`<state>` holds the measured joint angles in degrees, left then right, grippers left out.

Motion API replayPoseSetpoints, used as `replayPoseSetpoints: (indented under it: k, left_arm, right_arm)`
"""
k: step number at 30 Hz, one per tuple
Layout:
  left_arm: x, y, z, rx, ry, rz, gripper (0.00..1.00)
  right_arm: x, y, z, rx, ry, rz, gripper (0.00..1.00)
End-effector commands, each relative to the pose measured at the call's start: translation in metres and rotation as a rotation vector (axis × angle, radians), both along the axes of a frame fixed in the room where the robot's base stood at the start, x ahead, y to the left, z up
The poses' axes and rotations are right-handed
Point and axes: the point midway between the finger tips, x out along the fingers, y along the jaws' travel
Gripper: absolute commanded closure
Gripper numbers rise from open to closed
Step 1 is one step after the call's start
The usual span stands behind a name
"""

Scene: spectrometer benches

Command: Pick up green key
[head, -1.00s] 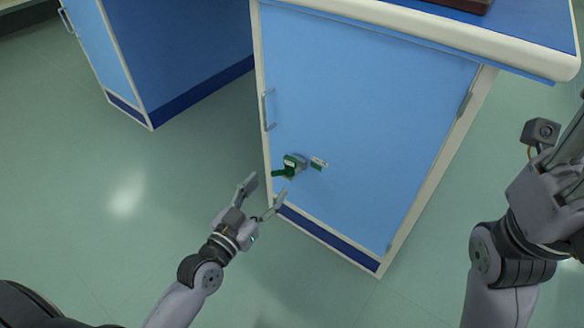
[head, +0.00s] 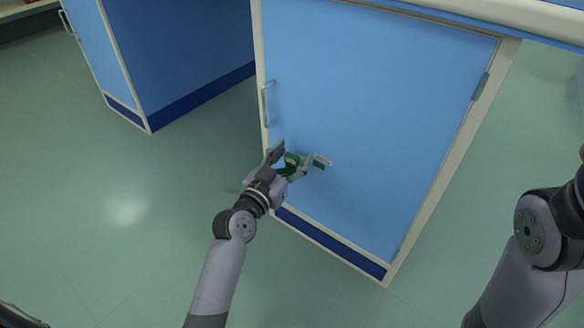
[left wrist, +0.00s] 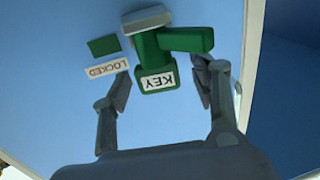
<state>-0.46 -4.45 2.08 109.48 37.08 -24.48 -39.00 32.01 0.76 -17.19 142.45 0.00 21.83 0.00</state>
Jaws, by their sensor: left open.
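The green key (head: 291,161) sits at the blue cabinet door, low and near its handle side. In the left wrist view the key (left wrist: 157,60) has a white label reading KEY and meets a grey lock piece (left wrist: 146,18) on the door. My left gripper (head: 300,157) is open with its fingers either side of the key; in the left wrist view the fingers (left wrist: 162,85) are spread and a gap shows on the left side. A green and white LOCKED label (left wrist: 106,68) is on the door beside the key. My right gripper is out of the head view.
The blue cabinet door (head: 370,110) has a metal handle (head: 267,104) at its left edge and a hinge at its right. Another blue cabinet (head: 190,60) stands at the upper left. The green floor between is clear.

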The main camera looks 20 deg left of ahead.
Motion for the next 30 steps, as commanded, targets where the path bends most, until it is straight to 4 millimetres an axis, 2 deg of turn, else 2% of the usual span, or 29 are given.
replayPoseSetpoints:
  k: [7, 27, 30]
  left_arm:
    - [0.001, -0.0001, 0.0002, 0.001, 0.001, 0.0, 0.46]
    - [0.0008, -0.0001, 0.0, 0.001, 0.001, 0.0, 0.9]
    - [0.0008, -0.0001, 0.0002, 0.001, 0.001, 0.0, 0.93]
  right_arm:
    - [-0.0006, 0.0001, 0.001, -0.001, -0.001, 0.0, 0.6]
    - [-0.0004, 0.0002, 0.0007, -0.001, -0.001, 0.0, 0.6]
    - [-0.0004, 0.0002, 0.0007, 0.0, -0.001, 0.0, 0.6]
